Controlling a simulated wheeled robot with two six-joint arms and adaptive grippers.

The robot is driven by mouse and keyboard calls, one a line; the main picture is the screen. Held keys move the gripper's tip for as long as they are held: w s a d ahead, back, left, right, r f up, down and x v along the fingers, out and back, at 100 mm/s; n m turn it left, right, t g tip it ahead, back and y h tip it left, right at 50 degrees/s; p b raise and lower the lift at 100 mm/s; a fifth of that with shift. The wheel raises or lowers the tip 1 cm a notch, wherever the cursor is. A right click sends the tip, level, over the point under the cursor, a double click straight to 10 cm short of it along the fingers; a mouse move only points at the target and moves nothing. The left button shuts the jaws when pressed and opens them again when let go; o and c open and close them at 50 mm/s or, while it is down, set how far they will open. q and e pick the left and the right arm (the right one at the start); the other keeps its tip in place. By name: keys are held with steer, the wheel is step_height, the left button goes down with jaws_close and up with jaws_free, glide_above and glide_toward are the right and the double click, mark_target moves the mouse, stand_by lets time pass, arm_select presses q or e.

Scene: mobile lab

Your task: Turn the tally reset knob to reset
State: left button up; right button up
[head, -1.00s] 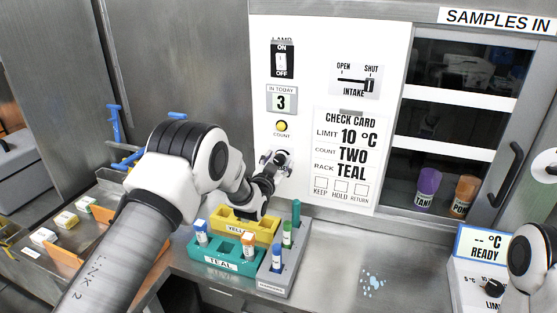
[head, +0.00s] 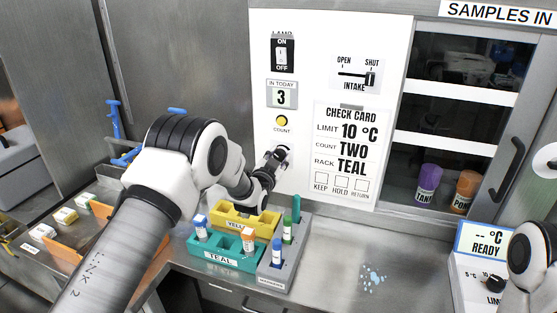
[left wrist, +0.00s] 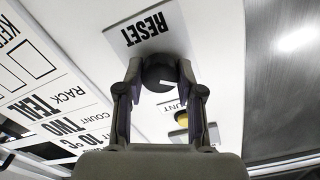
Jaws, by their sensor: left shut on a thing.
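The dark round tally reset knob (left wrist: 158,72) is on the white panel, beside the RESET label (left wrist: 146,28), which appears upside down in the left wrist view. A short white mark on the knob points toward the right of that view. My left gripper (left wrist: 160,66) is shut on the knob, one finger on each side. In the head view my left gripper (head: 279,157) is against the panel below the yellow COUNT button (head: 282,121) and hides the knob. The IN TODAY counter (head: 281,97) reads 3. My right gripper is out of view.
A yellow rack (head: 262,223), a teal rack (head: 222,257) and a grey tube holder (head: 276,275) stand below my left arm. The check card (head: 347,150) and intake slider (head: 370,78) are to the right. Bare counter with pale droplets (head: 373,278) lies right of the holder.

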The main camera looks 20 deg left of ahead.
arm_select(q)
steer(key=m+b, duration=0.4)
steer(key=m, duration=0.1)
steer(key=shift+f, duration=0.2)
steer(key=m+b, duration=0.3)
steer(key=m, duration=0.2)
steer(key=m+b, duration=0.3)
steer(key=m, duration=0.3)
steer(key=shift+m+b, duration=0.4)
steer(key=m+b, duration=0.1)
steer(key=m, duration=0.2)
steer(key=shift+m+b, duration=0.7)
steer(key=shift+m, duration=0.8)
steer(key=o, duration=1.2)
steer(key=shift+c, duration=0.2)
